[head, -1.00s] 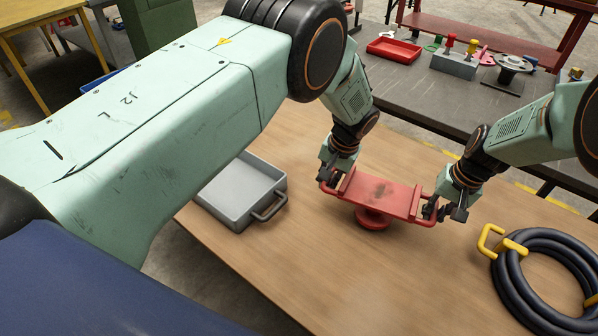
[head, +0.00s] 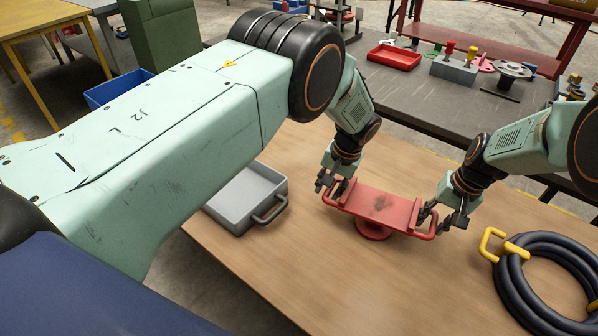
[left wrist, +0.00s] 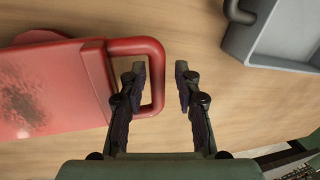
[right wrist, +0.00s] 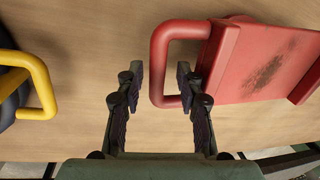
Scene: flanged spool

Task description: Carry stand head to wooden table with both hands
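The red stand head (head: 376,203) is on the wooden table (head: 290,255), its flat top up and its round foot beneath. It has a loop handle at each end. My left gripper (head: 334,184) is at its left handle; in the left wrist view the fingers (left wrist: 162,85) are spread apart with the handle's outer bar (left wrist: 157,80) between them, not pinched. My right gripper (head: 441,217) is at the right handle; in the right wrist view its fingers (right wrist: 160,88) are also spread, with the handle bar (right wrist: 160,65) between them.
A grey tray (head: 237,211) with a dark handle lies left of the stand head. A coiled black hose (head: 512,290) with yellow clips lies at right. A grey bench (head: 440,105) behind holds a red tray (head: 394,56) and several parts. The table's front middle is clear.

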